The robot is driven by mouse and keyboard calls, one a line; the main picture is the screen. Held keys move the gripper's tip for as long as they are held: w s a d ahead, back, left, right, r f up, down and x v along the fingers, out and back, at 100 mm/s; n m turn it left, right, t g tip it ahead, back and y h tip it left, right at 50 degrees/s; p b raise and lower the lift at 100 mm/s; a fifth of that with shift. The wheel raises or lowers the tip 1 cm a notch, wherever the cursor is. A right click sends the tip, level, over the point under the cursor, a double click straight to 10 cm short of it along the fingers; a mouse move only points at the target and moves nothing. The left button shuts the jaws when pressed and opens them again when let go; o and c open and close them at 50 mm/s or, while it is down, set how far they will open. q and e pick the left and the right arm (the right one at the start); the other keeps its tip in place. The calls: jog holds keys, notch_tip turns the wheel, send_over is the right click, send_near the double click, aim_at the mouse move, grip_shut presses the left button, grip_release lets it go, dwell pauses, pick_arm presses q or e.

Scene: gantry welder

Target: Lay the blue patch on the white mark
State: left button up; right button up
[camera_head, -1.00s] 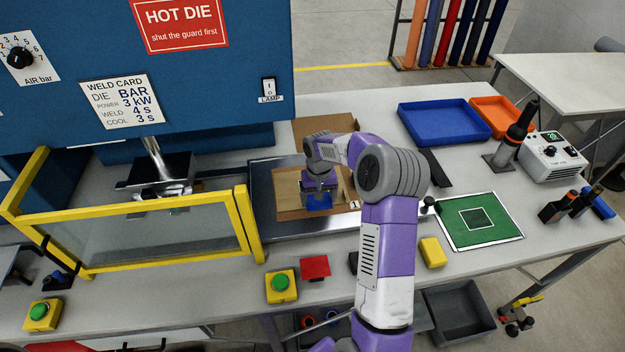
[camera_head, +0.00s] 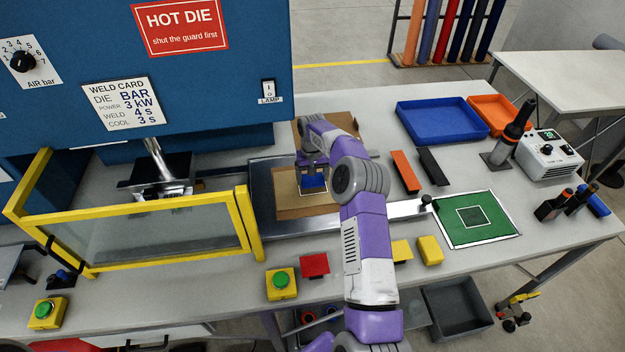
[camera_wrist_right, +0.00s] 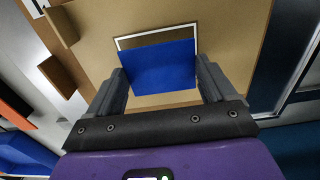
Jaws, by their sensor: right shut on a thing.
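The blue patch (camera_head: 313,182) is between the fingers of my right gripper (camera_head: 312,172), which is shut on it. In the right wrist view the patch (camera_wrist_right: 161,66) spans the gap between both fingers. The white mark (camera_wrist_right: 155,34) is a thin outline on a brown board (camera_head: 290,206); its far edge and corners show beyond the patch, with a dark strip between. The patch covers much of the mark, and its near part is hidden. Whether the patch touches the board I cannot tell. My left gripper is not in view.
The board lies on a metal tray (camera_head: 262,200) right of the yellow guard frame (camera_head: 243,210). A green mat (camera_head: 490,225), orange block (camera_head: 405,172), black block (camera_head: 431,166) and yellow block (camera_head: 430,250) lie to the right. The blue bin (camera_head: 440,135) stands behind.

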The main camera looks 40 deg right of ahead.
aim_at(313, 181)
notch_tip(313, 181, down, 2)
jog(key=shift+f, duration=0.15)
jog(key=shift+s+a+f+b, duration=0.15)
jog(key=shift+s+f+b, duration=0.1)
jog(key=shift+f+b, duration=0.35)
jog(key=o, duration=0.9)
jog(key=shift+f, duration=0.1)
jog(key=shift+r+p, duration=0.5)
jog(key=shift+p, duration=0.1)
jog(key=r, duration=1.2)
jog(key=shift+w+r, duration=0.25)
